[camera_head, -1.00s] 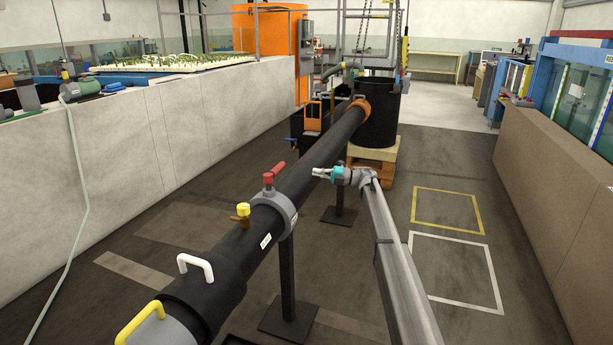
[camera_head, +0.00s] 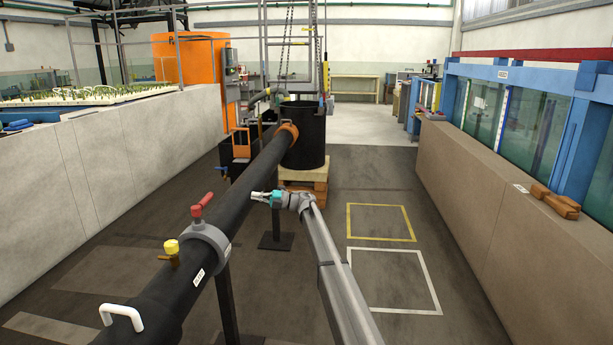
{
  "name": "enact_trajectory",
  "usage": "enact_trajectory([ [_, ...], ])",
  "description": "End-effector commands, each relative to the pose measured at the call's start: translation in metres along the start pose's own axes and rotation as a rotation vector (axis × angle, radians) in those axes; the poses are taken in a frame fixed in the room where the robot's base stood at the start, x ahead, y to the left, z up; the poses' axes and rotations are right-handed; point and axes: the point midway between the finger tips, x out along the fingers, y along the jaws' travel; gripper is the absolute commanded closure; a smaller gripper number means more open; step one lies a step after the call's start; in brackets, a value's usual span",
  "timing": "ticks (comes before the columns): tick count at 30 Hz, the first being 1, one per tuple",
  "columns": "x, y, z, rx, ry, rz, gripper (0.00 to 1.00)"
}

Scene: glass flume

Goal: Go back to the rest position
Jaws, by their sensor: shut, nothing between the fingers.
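My gripper (camera_head: 258,195) is at the end of my outstretched arm, near the middle of the head view. Its fingers are shut, with nothing seen between them. It points left, toward the long black pipe (camera_head: 255,183), and appears close to or above its right side. The gap between them is hard to judge. The red-handled valve (camera_head: 202,206) on the grey collar (camera_head: 208,245) is to the left of and nearer than the gripper. No marked rest position shows.
A yellow-capped valve (camera_head: 171,248) and a white handle (camera_head: 121,315) sit on the pipe. A black tank (camera_head: 305,140) stands on a wooden pallet (camera_head: 304,178). The floor around the yellow square (camera_head: 380,205) and white square (camera_head: 392,250) is clear. Walls (camera_head: 450,200) flank both sides.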

Motion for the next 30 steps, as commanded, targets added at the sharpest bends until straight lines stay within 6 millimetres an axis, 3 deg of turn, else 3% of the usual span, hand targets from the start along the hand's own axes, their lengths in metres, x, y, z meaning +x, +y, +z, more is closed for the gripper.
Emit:
enact_trajectory([
  [8,-0.042,0.029,0.003,0.048,-0.35,0.097,1.0],
  [17,-0.116,0.05,0.003,0.158,-0.764,0.208,1.0],
  [23,-0.175,0.053,-0.01,0.266,-1.031,0.277,1.0],
  [30,-0.248,0.044,-0.043,0.427,-1.338,0.343,1.0],
])
